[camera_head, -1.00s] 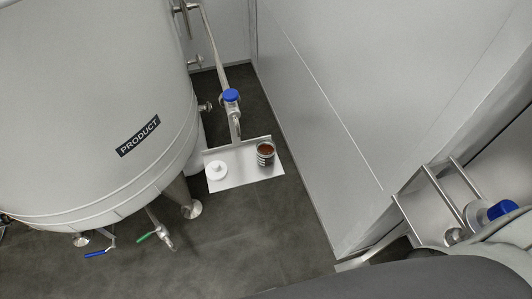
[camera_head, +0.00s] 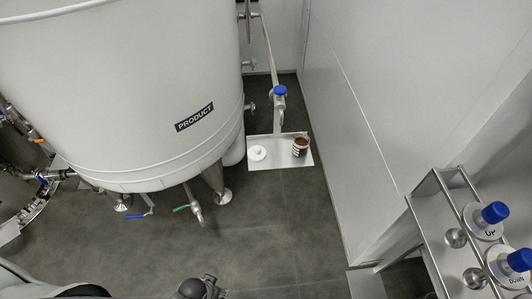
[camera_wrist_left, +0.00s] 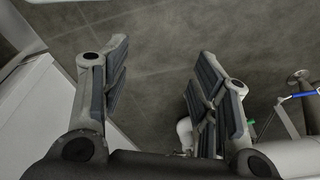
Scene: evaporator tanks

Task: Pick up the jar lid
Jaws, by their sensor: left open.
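The jar lid (camera_head: 257,153) looks white and round, with a small raised middle. It lies on the left part of a small metal shelf (camera_head: 275,161) beside the tank. An open jar (camera_head: 300,147) with brown contents and a dark-and-white label stands on the shelf to its right. My left gripper (camera_wrist_left: 163,85) is open in the left wrist view, with only dark floor between its fingers. It is apart from the lid, which I cannot make out in that view. My right gripper is not in view.
The big PRODUCT tank (camera_head: 125,90) stands left of the shelf, with legs and valve handles low down. A pipe with a blue cap (camera_head: 280,90) rises behind the shelf. A wall (camera_head: 370,100) and a panel with blue knobs (camera_head: 494,212) are at right. Floor (camera_head: 270,230) before the shelf is clear.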

